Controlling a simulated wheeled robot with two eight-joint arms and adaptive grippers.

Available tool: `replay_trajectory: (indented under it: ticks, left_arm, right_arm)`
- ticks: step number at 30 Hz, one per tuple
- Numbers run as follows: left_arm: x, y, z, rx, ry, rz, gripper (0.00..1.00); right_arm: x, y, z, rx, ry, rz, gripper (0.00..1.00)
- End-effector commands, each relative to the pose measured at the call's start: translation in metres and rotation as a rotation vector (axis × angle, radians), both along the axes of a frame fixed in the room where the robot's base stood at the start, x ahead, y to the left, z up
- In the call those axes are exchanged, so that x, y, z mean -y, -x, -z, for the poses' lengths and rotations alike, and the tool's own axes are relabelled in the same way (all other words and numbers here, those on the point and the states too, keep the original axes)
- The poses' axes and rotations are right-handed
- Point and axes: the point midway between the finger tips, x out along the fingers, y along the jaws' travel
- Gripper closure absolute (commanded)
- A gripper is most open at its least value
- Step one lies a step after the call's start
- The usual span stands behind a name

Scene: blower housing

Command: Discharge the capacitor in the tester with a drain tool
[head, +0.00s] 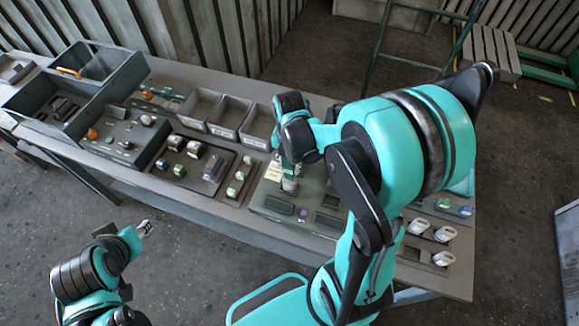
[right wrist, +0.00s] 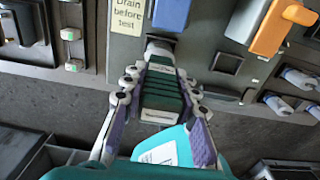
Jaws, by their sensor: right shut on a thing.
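My right gripper (head: 289,172) is over the tester (head: 268,203), a grey-green panel on the bench. In the right wrist view its fingers (right wrist: 160,76) are shut on a dark green ribbed block (right wrist: 162,98). The block's pale grey end (right wrist: 158,49) is at the panel, below the yellow label (right wrist: 128,14) reading "Drain before test"; I cannot tell whether it touches. A blue block (right wrist: 171,12) and an orange-handled piece (right wrist: 276,26) are beyond it. I cannot tell which piece is the capacitor. My left gripper (head: 145,228) is low, away from the bench; its opening is unclear.
Trays with green and white parts (head: 178,143) lie left of the tester. Empty grey bins (head: 216,112) stand behind, and a deep grey crate (head: 110,88) is at the far left. White-topped parts (head: 419,226) sit at the bench's right end. Open floor lies in front.

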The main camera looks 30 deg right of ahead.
Motion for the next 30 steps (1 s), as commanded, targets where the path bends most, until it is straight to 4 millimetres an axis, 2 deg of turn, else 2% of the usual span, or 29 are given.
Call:
replay_trajectory:
  ticks: [1,21,30]
  left_arm:
    - [0.0,0.0,-0.006,0.0,0.0,0.0,0.6]
    - [0.0,0.0,-0.044,0.0,0.0,0.0,0.6]
    - [0.0,0.0,-0.045,0.0,0.0,0.0,0.6]
  right_arm:
    - [0.0,0.0,-0.007,0.0,0.0,0.0,0.91]
    - [0.0,0.0,-0.056,0.0,0.0,0.0,0.91]
    - [0.0,0.0,-0.059,0.0,0.0,0.0,0.91]
